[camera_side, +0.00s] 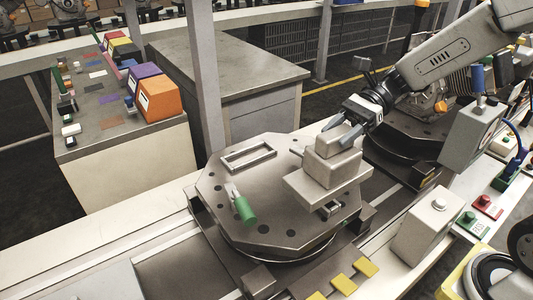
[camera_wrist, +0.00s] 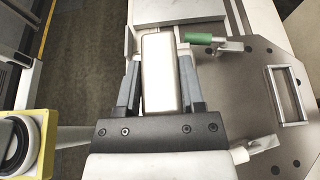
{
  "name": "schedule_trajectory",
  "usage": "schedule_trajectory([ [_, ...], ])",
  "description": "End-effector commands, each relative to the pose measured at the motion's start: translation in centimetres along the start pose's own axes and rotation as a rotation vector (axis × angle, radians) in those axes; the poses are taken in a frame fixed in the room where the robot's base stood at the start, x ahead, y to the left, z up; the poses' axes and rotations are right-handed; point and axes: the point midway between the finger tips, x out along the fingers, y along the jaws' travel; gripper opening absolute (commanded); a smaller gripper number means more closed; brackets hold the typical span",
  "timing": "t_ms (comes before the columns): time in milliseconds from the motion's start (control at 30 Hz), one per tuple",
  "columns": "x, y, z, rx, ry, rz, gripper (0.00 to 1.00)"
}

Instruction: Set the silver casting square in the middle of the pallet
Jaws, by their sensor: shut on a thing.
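The silver casting (camera_side: 325,188) is a stepped block with a wide flat base and a narrower top. My gripper (camera_side: 342,134) is shut on its upper block, which also shows between the two fingers in the wrist view (camera_wrist: 161,75). The pallet (camera_side: 222,190) is a grey octagonal plate with round holes. The casting is over the pallet's right part in the side view, off its middle. I cannot tell whether its base touches the plate. The casting hides the plate below it.
A clamp with a green handle (camera_side: 244,210) is at the pallet's front left. A raised rectangular frame (camera_side: 248,155) is at its back. A grey button box (camera_side: 427,222) stands to the right, and yellow blocks (camera_side: 344,284) lie in front.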

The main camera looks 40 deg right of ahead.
Motion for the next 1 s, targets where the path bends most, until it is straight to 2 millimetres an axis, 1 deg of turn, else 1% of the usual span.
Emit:
schedule_trajectory([
  [167, 0.2, -2.2, -0.2, -0.004, -0.003, 0.000, 0.00],
  [367, 0.7, -5.5, -0.8, -0.004, -0.001, 0.000, 0.00],
  [700, 2.2, -11.1, -2.2, -0.005, -0.001, 0.000, 0.00],
  [900, 3.2, -13.5, -3.0, -0.005, -0.003, -0.001, 0.00],
  [1000, 3.5, -14.2, -3.2, -0.005, -0.004, -0.001, 0.00],
])
